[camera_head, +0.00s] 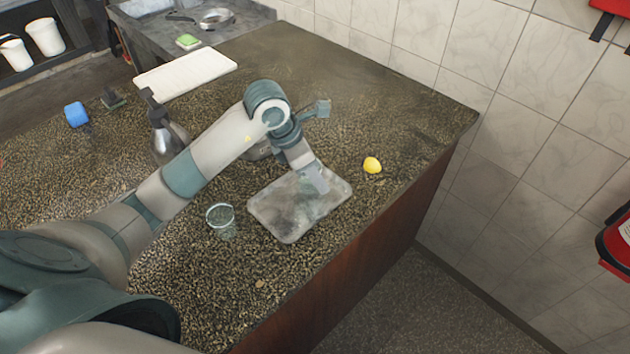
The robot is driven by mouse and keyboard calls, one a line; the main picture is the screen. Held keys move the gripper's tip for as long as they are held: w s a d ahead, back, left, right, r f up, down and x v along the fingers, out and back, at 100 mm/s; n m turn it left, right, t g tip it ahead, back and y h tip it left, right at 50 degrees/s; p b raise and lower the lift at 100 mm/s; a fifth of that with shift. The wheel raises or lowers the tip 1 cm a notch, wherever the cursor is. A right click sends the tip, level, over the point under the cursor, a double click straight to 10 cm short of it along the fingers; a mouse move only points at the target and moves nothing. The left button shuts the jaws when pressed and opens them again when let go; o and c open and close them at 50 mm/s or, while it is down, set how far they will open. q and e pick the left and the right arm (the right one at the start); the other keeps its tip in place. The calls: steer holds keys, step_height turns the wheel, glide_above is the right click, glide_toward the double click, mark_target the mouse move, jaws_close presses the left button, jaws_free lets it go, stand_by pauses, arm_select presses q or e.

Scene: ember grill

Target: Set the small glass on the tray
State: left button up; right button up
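The small clear glass (221,222) stands upright on the speckled counter, just left of the tray and apart from it. The grey rectangular tray (278,222) lies flat near the counter's front edge, with no glass on it. My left gripper (318,184) points down over the upper right part of the tray, well to the right of the glass. Its fingers are small and seen nearly edge-on, so I cannot tell whether they are open, and nothing is clearly held. My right gripper is out of view.
A yellow lemon-like piece (372,165) lies right of the tray. A dark metallic bottle (167,137) stands behind my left arm. A white board (186,74), a blue cup (76,114) and a green sponge (188,41) lie farther back. The counter's far right is clear.

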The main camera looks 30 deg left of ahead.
arm_select(q)
steer(key=shift+f+b, duration=0.3)
steer(key=shift+f, duration=0.8)
steer(key=shift+f, duration=0.1)
steer(key=o, duration=1.2)
steer(key=shift+a+r, duration=0.1)
steer(key=shift+r, duration=0.35)
steer(key=p+v, duration=0.6)
steer(key=v, duration=0.5)
steer(key=shift+s+r, duration=0.1)
